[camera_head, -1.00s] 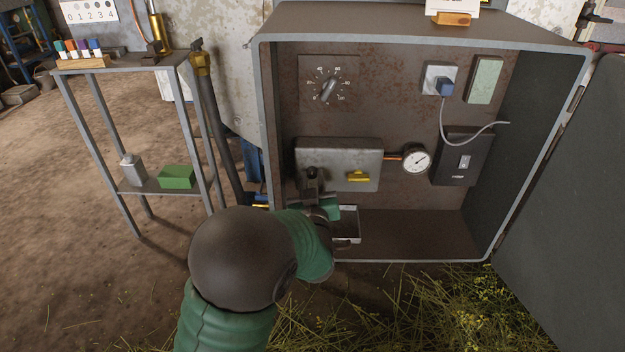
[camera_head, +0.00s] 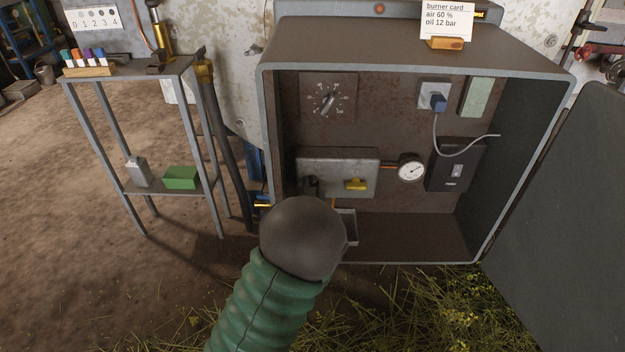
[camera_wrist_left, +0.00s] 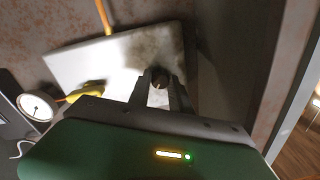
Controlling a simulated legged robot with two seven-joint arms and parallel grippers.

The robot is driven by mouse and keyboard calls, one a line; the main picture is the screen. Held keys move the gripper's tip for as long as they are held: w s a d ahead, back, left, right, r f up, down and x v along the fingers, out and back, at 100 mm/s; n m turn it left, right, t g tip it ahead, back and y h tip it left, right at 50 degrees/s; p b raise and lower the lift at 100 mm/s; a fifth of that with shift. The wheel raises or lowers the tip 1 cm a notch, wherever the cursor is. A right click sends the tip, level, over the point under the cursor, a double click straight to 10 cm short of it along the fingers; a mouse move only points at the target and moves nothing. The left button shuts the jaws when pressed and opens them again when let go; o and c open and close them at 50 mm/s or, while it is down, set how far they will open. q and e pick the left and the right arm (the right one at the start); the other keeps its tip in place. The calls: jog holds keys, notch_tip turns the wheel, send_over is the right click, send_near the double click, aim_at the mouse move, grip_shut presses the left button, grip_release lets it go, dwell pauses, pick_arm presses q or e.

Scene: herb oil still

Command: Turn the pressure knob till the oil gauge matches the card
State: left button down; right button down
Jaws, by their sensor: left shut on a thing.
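The pressure knob (camera_wrist_left: 161,78) is a small dark round stub on the grey metal block (camera_head: 336,164) in the cabinet. In the left wrist view my left gripper (camera_wrist_left: 160,90) has its two dark fingers closed around the knob. In the head view my own arm hides most of this gripper and the knob. The oil gauge (camera_head: 411,171) is a round white dial right of the block, and it also shows in the left wrist view (camera_wrist_left: 36,107). Its reading is too small to tell. The card (camera_head: 447,19) on top of the cabinet reads "burner card, air 60 %, oil 12 bar".
The block carries a yellow lever (camera_head: 356,184). Above it is a scaled dial (camera_head: 328,101). The open cabinet door (camera_head: 560,210) stands right; a shelf stand (camera_head: 150,69) stands left.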

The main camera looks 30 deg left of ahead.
pick_arm(q)
jog(key=m+p, duration=0.4)
jog(key=shift+d+r+m, duration=0.1)
jog(key=shift+r+m, duration=0.05)
jog(key=shift+m, duration=0.25)
jog(key=m+p, duration=0.2)
jog(key=m, duration=0.1)
jog(key=shift+f+m+p, duration=0.25)
jog(key=shift+m+p, duration=0.3)
jog(key=shift+m, duration=0.05)
jog(key=shift+d+f, duration=0.1)
jog(key=c, duration=1.2)
grip_release()
jog(key=shift+t, duration=0.3)
jog(key=shift+s, duration=0.1)
jog(key=p+v, duration=0.3)
jog(key=v, duration=0.8)
jog(key=shift+s+d+p, duration=0.1)
jog(key=shift+s+p, duration=0.2)
jog(key=shift+s, duration=0.05)
